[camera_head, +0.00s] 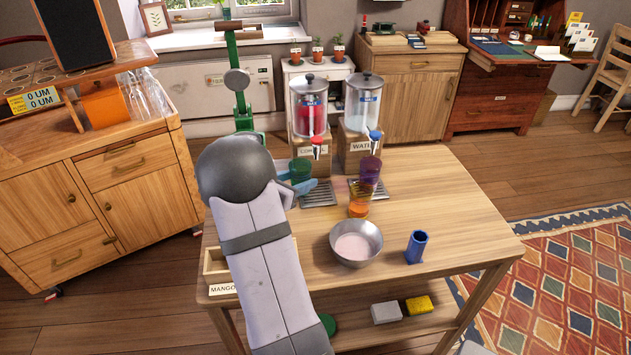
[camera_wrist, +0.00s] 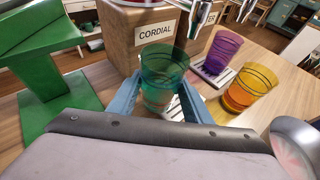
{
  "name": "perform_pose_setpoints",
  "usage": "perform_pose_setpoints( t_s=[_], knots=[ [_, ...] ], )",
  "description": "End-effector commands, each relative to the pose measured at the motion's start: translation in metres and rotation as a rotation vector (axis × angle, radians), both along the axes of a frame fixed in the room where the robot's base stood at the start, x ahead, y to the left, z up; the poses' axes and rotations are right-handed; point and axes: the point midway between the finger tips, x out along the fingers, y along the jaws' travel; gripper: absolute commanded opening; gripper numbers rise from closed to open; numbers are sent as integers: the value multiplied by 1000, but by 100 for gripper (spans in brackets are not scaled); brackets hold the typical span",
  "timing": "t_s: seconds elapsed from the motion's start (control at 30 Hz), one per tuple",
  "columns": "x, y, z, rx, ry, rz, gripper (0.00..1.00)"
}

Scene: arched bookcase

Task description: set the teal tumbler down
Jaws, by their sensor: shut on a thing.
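The teal tumbler (camera_head: 300,168) is upright between the blue fingers of my gripper (camera_head: 299,187), in front of the cordial dispenser. In the wrist view, the see-through teal tumbler (camera_wrist: 163,72) has one finger on each side, and my gripper (camera_wrist: 160,108) is shut on it. Its lower part is partly hidden by the fingers. The cordial drip tray (camera_head: 319,194) lies just below and to the right of it in the head view. I cannot tell whether the tumbler's base touches anything.
A purple tumbler (camera_head: 371,167) stands by the water dispenser (camera_head: 362,100). An orange-yellow tumbler (camera_head: 359,202) stands nearer. A metal bowl (camera_head: 356,256) and a blue holder (camera_head: 416,247) sit in front. A green stand (camera_wrist: 50,85) is left. The table's right side (camera_head: 455,205) is clear.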

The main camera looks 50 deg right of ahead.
Motion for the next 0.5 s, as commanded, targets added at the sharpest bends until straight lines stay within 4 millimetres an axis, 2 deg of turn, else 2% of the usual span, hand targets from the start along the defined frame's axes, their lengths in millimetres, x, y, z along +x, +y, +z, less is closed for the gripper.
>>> perform_pose_setpoints(
  t_s=[0.33, 0.5],
  knots=[
    [-8, -9, 1, -2, -1, -1, 18],
    [-23, -25, 1, -1, 0, -4, 18]
  ],
)
